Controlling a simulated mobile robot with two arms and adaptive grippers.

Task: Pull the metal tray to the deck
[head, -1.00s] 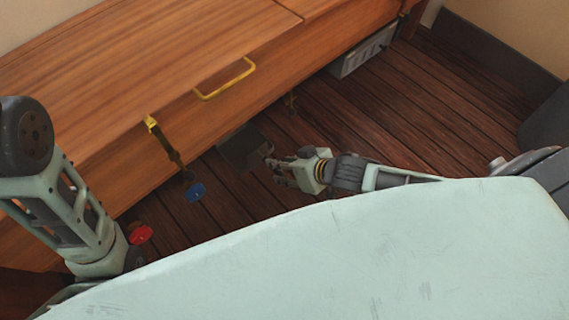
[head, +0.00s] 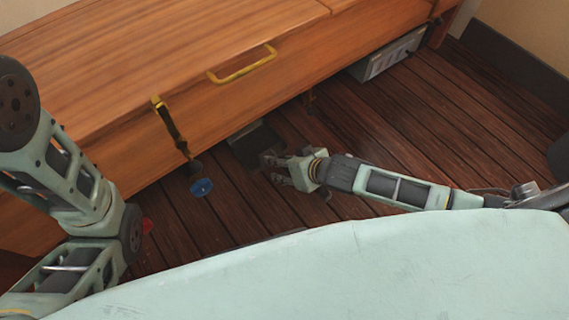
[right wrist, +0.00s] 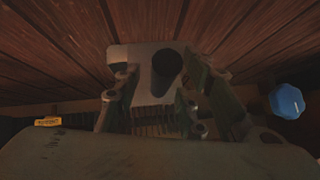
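The metal tray (head: 248,133) is a dark grey flat piece on the deck, partly under the wooden bench's front edge. My right gripper (head: 270,168) is low over the deck at the tray's near end.
The bench (head: 200,60) has a yellow handle (head: 243,66) and a hanging brass latch (head: 170,125). A grey box (head: 388,55) sits under the bench at right.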

